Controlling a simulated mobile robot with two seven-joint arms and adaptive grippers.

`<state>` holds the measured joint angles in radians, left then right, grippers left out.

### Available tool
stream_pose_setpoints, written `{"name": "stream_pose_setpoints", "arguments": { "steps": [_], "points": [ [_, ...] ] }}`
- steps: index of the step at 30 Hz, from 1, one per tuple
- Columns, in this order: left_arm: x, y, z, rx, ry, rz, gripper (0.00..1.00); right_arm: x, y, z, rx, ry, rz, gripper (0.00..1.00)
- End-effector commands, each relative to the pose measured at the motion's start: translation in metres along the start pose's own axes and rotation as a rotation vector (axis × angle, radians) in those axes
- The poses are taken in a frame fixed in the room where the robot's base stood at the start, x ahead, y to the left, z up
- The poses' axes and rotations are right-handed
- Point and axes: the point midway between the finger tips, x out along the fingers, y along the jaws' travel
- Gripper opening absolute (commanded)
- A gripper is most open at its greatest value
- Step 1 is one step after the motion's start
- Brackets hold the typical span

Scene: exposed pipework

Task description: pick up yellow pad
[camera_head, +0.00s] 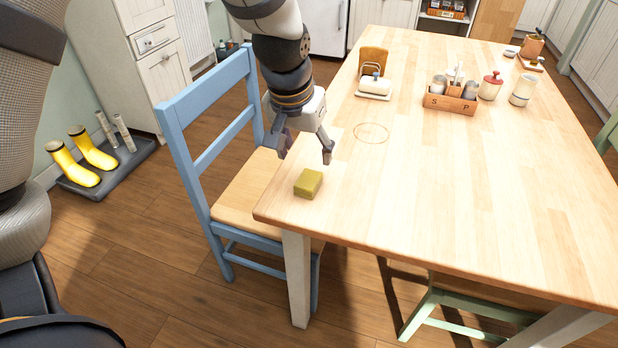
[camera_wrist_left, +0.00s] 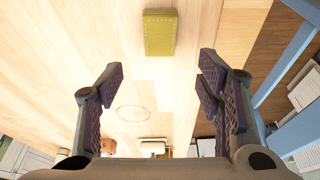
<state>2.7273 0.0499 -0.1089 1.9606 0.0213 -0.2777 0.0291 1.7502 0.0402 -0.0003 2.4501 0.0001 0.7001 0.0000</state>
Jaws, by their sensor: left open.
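The yellow pad (camera_head: 308,183) is a small block lying flat on the wooden table (camera_head: 480,180), near its left front corner. My left gripper (camera_head: 305,154) is open and empty above the table edge, a little behind and above the pad. In the left wrist view the pad (camera_wrist_left: 160,33) shows at the top centre, beyond the open fingers (camera_wrist_left: 157,80) and apart from them. My right gripper is not in view.
A blue chair (camera_head: 205,150) stands against the table's left side, close to my left arm. A condiment tray (camera_head: 450,103), a napkin holder (camera_head: 373,85) and jars stand farther back. The table around the pad is clear.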

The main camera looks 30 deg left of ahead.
Motion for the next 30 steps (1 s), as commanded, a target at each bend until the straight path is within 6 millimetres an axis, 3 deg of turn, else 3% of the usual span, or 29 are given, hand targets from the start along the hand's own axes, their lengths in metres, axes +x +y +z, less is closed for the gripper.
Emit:
{"name": "stream_pose_setpoints", "arguments": {
  "steps": [1, 7, 13, 21, 22, 27, 30],
  "points": [
    [0.019, 0.000, 0.004, 0.000, -0.016, -0.002, 0.60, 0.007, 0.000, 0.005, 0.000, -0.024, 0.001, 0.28],
    [0.043, 0.000, 0.006, 0.000, -0.010, -0.001, 0.60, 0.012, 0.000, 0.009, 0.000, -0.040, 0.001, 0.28],
    [0.080, 0.001, 0.017, 0.000, -0.010, -0.001, 0.60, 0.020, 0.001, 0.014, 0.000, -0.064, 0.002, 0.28],
    [0.084, 0.001, 0.014, 0.000, -0.001, 0.000, 0.60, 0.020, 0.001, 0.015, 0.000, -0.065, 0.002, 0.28],
    [0.084, 0.001, 0.014, 0.000, -0.001, 0.000, 0.58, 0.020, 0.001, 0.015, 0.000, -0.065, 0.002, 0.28],
    [0.084, 0.001, 0.014, 0.000, -0.002, 0.000, 0.19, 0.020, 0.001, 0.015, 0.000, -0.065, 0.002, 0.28],
    [0.084, 0.001, 0.014, 0.000, -0.002, 0.000, 0.17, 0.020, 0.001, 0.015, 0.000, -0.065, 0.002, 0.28]
  ]
}}
